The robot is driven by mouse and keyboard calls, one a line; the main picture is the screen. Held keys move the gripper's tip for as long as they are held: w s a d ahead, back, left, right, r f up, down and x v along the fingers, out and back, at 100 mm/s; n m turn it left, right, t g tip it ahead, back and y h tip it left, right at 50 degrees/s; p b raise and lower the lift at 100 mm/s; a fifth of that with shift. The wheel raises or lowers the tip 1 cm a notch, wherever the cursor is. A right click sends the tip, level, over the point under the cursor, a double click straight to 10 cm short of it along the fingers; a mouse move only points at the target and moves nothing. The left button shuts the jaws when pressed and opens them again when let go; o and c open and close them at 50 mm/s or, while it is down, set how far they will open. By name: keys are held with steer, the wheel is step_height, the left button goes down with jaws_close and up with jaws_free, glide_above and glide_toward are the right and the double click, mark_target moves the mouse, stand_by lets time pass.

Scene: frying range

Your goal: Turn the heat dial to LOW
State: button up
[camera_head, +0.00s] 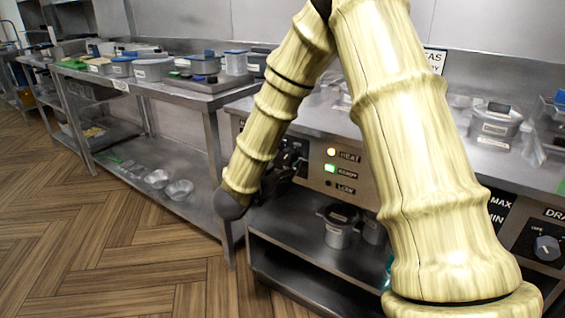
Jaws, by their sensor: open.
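The front panel (355,185) of the range carries an amber lit lamp (331,152) beside HEAT, a green lit lamp (330,168) beside a label that looks like READY, and a dark lamp (328,183) beside a label that looks like LOW. My gripper (294,162) is a dark shape at the panel's left part, left of the lamps. It is open; its fingers are small and partly hidden by my arm. The heat dial cannot be made out; it may be behind my gripper or arm. Whether my gripper touches anything there cannot be told.
A grey knob (547,247) sits under a partly cut-off DRA... label at the right. A MAX/MIN plate (499,209) is left of it. Lidded pots (339,227) stand on the shelf below. A steel table (190,95) with tubs is at left. The wooden floor at left is clear.

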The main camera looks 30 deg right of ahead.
steer(key=shift+c, duration=0.3)
steer(key=c, duration=1)
steer(key=shift+o, duration=0.2)
steer(key=shift+r+n+p, duration=0.15)
steer(key=shift+n+p, duration=0.15)
steer(key=shift+p, duration=0.5)
steer(key=n+p, duration=0.1)
steer(key=p, duration=0.2)
steer(key=shift+r+n, duration=0.15)
steer(key=shift+n, duration=0.15)
steer(key=n+p, duration=0.4)
steer(key=p, duration=0.3)
steer(key=shift+s, duration=0.1)
steer(key=n+p, duration=0.3)
steer(key=p, duration=0.1)
steer(key=shift+n+p, duration=0.3)
steer(key=shift+p, duration=0.1)
steer(key=shift+f+n+g+p, duration=0.25)
steer(key=shift+n+g+p, duration=0.05)
steer(key=shift+n+p, duration=0.6)
